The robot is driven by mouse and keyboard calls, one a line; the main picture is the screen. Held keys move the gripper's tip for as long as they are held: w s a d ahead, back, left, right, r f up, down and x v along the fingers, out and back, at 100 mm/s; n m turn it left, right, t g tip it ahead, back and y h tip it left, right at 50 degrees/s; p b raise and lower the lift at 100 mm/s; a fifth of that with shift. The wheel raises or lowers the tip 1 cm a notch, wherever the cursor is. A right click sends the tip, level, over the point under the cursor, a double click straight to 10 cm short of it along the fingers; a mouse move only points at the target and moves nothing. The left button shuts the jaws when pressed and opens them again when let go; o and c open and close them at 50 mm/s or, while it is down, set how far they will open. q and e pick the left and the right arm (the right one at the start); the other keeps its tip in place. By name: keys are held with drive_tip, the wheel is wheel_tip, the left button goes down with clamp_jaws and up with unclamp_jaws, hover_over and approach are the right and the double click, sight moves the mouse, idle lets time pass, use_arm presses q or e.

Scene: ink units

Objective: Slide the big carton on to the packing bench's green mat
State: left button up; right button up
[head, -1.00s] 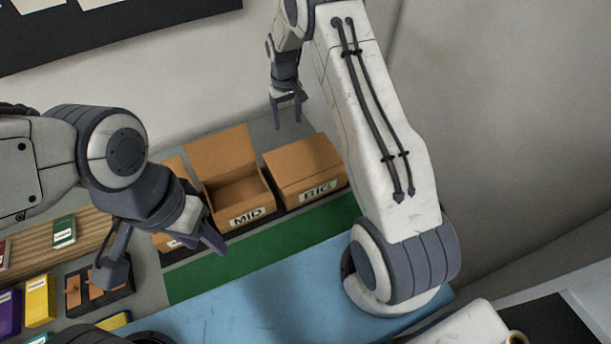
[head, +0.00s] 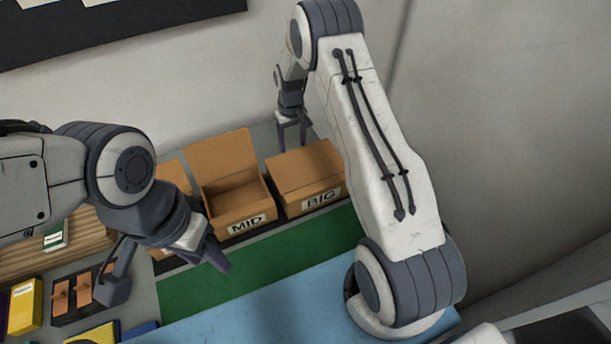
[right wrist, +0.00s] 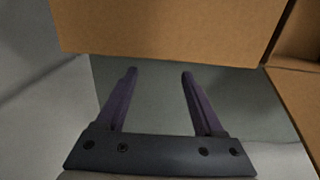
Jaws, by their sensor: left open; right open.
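The big carton (head: 304,180), brown and labelled BIG, stands shut at the back of the bench, right of the carton labelled MID. It also fills the top of the right wrist view (right wrist: 170,28). The green mat (head: 265,254) is a strip in front of the cartons. My right gripper (head: 294,148) is open and empty, behind the big carton. In the right wrist view its fingers (right wrist: 159,75) point toward the carton's side, apparently apart from it.
The MID carton (head: 231,195) stands open beside the big one; another carton (head: 172,178) is partly hidden behind my left arm. The blue surface (head: 290,310) in front of the mat is clear. A dark tray (head: 82,295) and a yellow box (head: 25,307) lie at left.

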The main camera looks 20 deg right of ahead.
drive_tip(key=shift+f, duration=0.1)
drive_tip(key=shift+f+b, duration=1.25)
drive_tip(key=shift+f, duration=0.35)
